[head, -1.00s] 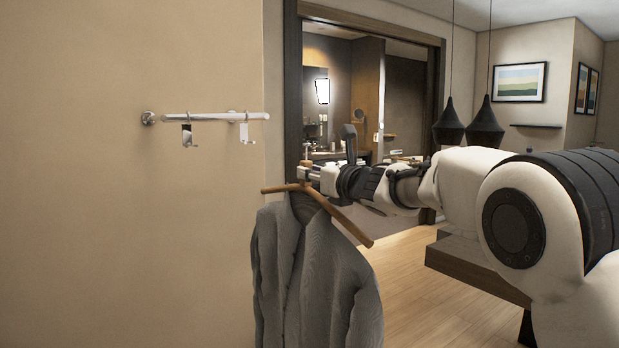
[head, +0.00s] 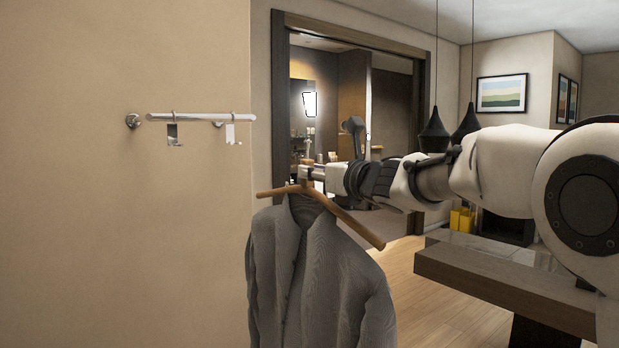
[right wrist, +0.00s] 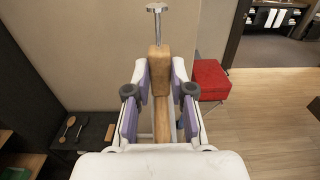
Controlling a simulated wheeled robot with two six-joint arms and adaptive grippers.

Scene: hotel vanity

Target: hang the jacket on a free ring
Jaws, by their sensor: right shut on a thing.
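The grey jacket (head: 310,275) hangs on a wooden hanger (head: 345,223). My right gripper (head: 306,176) is shut on the hanger's top, right of the wall rail, and the jacket hangs free below. In the right wrist view the gripper (right wrist: 160,90) has the wooden hanger (right wrist: 160,62) between its fingers. A metal rail (head: 200,117) is fixed to the wall at left. Two rings with flat hook plates hang from it, a left one (head: 173,135) and a right one (head: 231,134); both look empty. My left gripper is not in view.
A wood-framed doorway (head: 277,100) stands behind the jacket. A dark-edged table (head: 500,280) stands at lower right. In the right wrist view a red stool (right wrist: 210,80) and a dark surface with wooden utensils (right wrist: 68,128) show. The space between jacket and rail is clear.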

